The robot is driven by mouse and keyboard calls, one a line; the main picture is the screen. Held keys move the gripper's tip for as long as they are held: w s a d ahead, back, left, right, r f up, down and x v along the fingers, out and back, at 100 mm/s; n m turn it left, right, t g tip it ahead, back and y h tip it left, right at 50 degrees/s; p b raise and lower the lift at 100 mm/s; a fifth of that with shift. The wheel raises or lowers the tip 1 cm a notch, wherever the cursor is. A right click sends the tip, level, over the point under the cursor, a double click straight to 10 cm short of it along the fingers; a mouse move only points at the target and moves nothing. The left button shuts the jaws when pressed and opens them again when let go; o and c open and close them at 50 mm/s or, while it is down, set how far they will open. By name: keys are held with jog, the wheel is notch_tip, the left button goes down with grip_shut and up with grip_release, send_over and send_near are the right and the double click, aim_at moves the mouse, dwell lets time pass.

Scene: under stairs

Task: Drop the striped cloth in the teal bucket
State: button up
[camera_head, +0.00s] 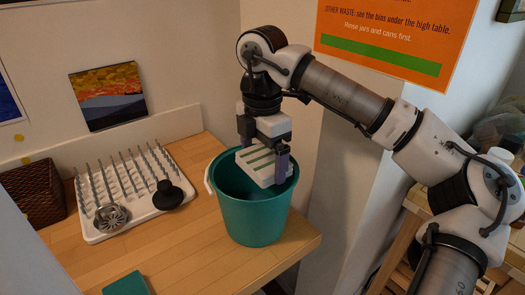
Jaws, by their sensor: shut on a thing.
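The teal bucket (254,221) stands upright on the wooden table near its right end, with a pale handle at its left rim. My gripper (264,158) is above the bucket's opening, fingers pointing down. It is shut on the striped cloth (258,166), which is white with green stripes. The cloth's lower part appears at the level of the bucket's rim, over the opening. I cannot tell whether it touches the inner wall. The bottom of the bucket is hidden.
A white pegged rack (95,222) with a metal strainer-like item (110,218) and a black knob-shaped item (167,195) lies left of the bucket. A brown basket (36,192) stands further left. A teal flat item (127,285) lies at the front. The wall is close behind.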

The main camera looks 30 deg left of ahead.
aim_at(262, 157)
jog(key=o, duration=1)
notch_tip(262, 157, up, 14)
jog(key=shift+f+b, duration=0.1)
jog(key=shift+b, duration=0.5)
